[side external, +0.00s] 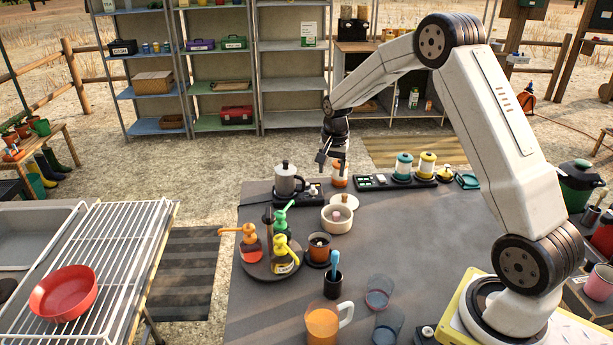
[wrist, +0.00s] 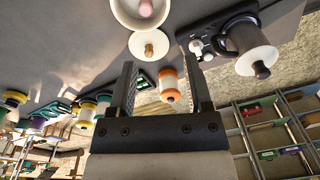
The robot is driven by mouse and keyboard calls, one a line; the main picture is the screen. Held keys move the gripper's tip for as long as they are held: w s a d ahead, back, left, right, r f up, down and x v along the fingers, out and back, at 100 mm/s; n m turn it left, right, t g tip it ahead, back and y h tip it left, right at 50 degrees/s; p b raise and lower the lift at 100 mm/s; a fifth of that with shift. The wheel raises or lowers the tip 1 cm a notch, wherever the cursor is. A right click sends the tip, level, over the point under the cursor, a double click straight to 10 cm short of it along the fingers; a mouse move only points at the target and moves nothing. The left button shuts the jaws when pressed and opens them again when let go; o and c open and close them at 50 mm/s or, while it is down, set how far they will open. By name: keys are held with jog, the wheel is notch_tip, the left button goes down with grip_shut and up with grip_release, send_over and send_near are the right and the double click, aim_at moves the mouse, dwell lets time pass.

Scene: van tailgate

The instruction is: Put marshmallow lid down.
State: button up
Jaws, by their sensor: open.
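The cream marshmallow lid (side external: 345,199) with a small wooden knob lies just behind the cream bowl (side external: 337,221), off its opening. A pink marshmallow (side external: 337,212) shows inside the open bowl. In the wrist view the lid (wrist: 148,45) is next to the bowl (wrist: 133,18), its knob facing up. My gripper (side external: 325,160) is open and empty, up above the table's back edge, behind the lid. In the wrist view its two fingers (wrist: 160,56) stand wide apart, with the lid beyond their tips and nothing between them in their grasp.
A moka pot (side external: 287,180) stands left of the gripper, and an orange jar (side external: 339,180) close by at the back. A round tray (side external: 258,267) of pump bottles and a dark cup (side external: 320,246) stand in front. Table right of the bowl is clear.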

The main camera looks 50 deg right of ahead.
jog(key=s+a+r+n+t, duration=0.1)
jog(key=s+a+n, duration=1.2)
jog(key=s+a, duration=0.6)
jog(key=shift+s+a+r+t, duration=0.35)
jog(key=shift+r+t, duration=0.05)
